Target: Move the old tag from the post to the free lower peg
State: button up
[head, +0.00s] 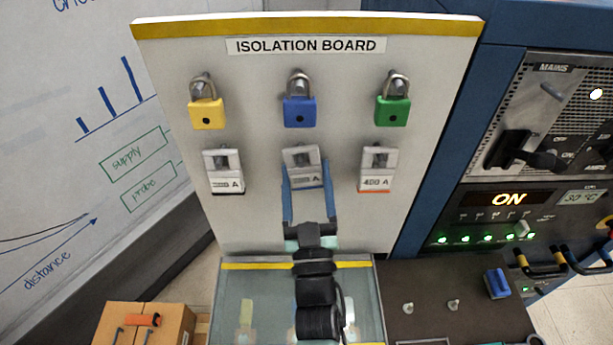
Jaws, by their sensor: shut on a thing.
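My gripper (306,178) reaches up to the middle of the lower row on the isolation board (250,220). Its two blue fingers are shut on the sides of a pale tag (301,156). The tag has a printed label and a blue lower edge, and it is at the middle lower peg. I cannot tell whether it hangs freely on the peg. A left tag (223,170) and a right tag (377,169), marked 400 A, hang on the outer lower pegs. Two small bare metal posts (408,308) (453,305) stand on the dark bench at the lower right.
Yellow (206,113), blue (300,111) and green (392,111) padlocks hang just above the tags. A glass-topped case (240,285) lies below the board. A blue cabinet with controls (510,200) stands at right. A cardboard box (170,325) is at lower left.

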jog(key=shift+f, duration=0.1)
jog(key=o, duration=1.1)
jog(key=shift+c, duration=0.2)
jog(key=s+p, duration=0.1)
jog(key=s, duration=0.8)
dwell(0.6)
dwell(0.5)
